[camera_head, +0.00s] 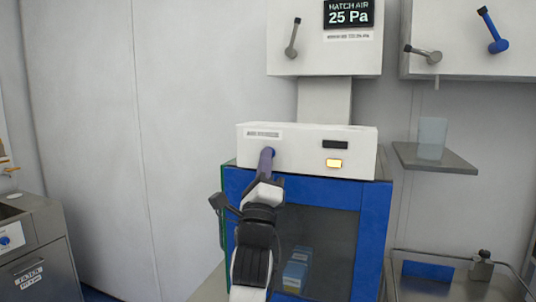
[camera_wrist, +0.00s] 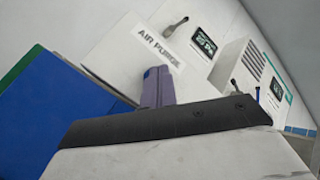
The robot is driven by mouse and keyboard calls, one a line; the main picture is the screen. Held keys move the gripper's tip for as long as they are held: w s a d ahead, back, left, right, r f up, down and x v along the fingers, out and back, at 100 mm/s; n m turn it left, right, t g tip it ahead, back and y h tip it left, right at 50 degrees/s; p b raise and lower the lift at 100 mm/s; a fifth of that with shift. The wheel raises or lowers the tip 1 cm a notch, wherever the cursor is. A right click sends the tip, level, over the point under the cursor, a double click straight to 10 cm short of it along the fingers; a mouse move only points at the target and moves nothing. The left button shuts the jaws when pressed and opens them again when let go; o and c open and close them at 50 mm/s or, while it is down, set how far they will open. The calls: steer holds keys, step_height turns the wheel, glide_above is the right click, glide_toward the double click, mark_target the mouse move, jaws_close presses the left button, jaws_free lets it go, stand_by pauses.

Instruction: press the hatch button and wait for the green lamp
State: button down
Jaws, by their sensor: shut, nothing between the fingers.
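A white control box (camera_head: 305,136) sits on top of a blue-framed hatch (camera_head: 376,225) with a dark window. A blue button (camera_head: 273,152) on the box's left front is mostly covered by my gripper (camera_head: 266,158). My gripper is shut and empty, its purple-grey fingertips at the button; whether they press it in, I cannot tell. No green light shows. In the wrist view my shut fingers (camera_wrist: 158,87) point at the white panel beneath the "AIR PURGE" label (camera_wrist: 160,48).
A "HATCH AIR 25 Pa" display (camera_head: 348,14) hangs above. Levers (camera_head: 292,38) stick out of the upper wall boxes. A shelf (camera_head: 455,163) holds a clear block (camera_head: 432,138). A metal tray (camera_head: 505,290) is at lower right, a steel cabinet (camera_head: 45,250) at lower left.

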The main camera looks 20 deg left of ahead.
steer(key=shift+s+b, duration=0.4)
steer(key=shift+s, duration=0.35)
steer(key=shift+s+a+b, duration=0.1)
steer(key=shift+s+b, duration=0.8)
steer(key=shift+s, duration=1.6)
